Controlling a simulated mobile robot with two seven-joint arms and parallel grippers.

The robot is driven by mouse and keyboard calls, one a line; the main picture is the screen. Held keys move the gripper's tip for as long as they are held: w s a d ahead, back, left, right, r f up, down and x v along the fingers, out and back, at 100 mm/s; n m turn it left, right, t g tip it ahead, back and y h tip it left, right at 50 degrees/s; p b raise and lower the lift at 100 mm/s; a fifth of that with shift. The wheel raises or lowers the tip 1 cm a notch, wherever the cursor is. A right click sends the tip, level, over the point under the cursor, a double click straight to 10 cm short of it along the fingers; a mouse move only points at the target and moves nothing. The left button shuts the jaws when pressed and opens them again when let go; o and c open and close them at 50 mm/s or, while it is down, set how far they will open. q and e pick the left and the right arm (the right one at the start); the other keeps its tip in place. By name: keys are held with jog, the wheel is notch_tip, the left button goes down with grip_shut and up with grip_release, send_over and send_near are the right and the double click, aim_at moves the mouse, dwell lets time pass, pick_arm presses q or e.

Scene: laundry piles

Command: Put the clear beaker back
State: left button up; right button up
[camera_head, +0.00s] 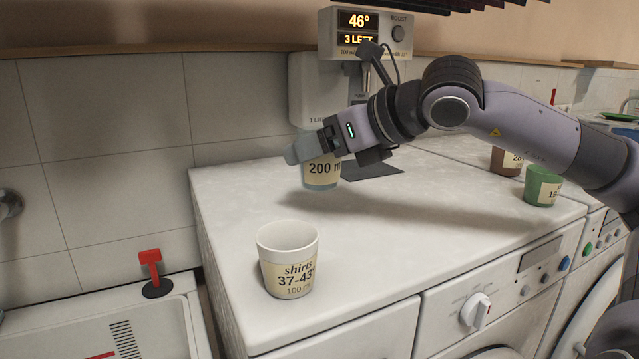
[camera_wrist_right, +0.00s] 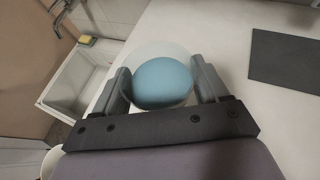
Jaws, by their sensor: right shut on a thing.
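The clear beaker (camera_head: 321,180), with a cream label reading "200 m…", is between the fingers of my right gripper (camera_head: 308,150), above the white machine top (camera_head: 420,215). In the right wrist view my right gripper (camera_wrist_right: 162,84) is shut on the beaker's sides. The beaker's pale clear rim (camera_wrist_right: 160,49) shows around a round blue surface inside it. In the head view the fingers hide the beaker's upper part. A dark mat (camera_head: 375,173) lies behind and to the right of it, and also shows in the right wrist view (camera_wrist_right: 285,62). My left gripper is not in view.
A white cup (camera_head: 287,262) labelled "shirts 37-43" stands at the front left of the top. A dispenser (camera_head: 312,92) with a display reading 46° and "3 LEFT" is behind. Green (camera_head: 541,187) and brown (camera_head: 504,161) cups stand right. A sink (camera_head: 60,325) is left.

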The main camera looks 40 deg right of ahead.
aim_at(332, 172)
jog(key=shift+f+b, duration=1.45)
jog(key=shift+f, duration=0.55)
jog(key=shift+f, duration=0.2)
jog(key=o, duration=1)
jog(key=shift+o, duration=0.2)
